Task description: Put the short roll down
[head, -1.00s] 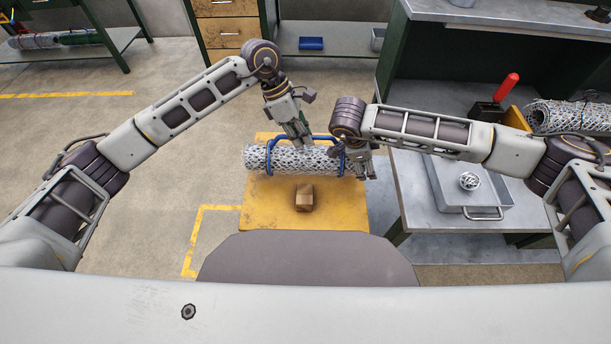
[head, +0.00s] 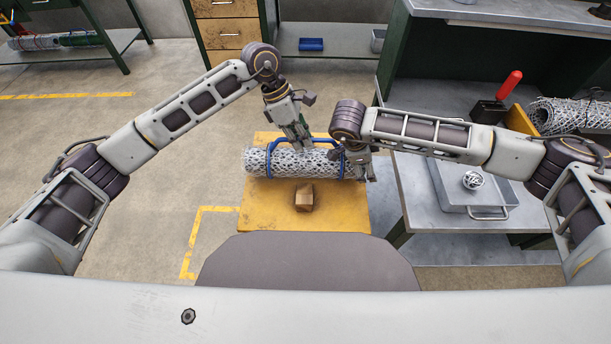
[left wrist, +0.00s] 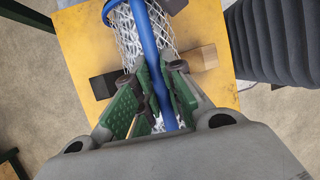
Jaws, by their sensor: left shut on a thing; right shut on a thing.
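The short roll (head: 257,162) is a silvery wire-mesh cylinder lying level across the yellow platform (head: 268,215) in the head view. A blue carrying frame (head: 268,160) runs along its top and bends down around it near both ends. The mesh also shows in the left wrist view (left wrist: 126,38). My left gripper (head: 305,148) is shut on the blue bar (left wrist: 148,35), above the middle of the roll. My right gripper (head: 361,176) is at the roll's right end, shut on the blue frame there; its fingertips are partly hidden. I cannot tell whether the roll touches the platform.
A wooden block (head: 304,197) sits on the platform in front of the roll. A dark block (left wrist: 104,84) shows on the other side in the left wrist view. At right, a metal bench holds a tray (head: 450,190) with a wire ball (head: 472,180).

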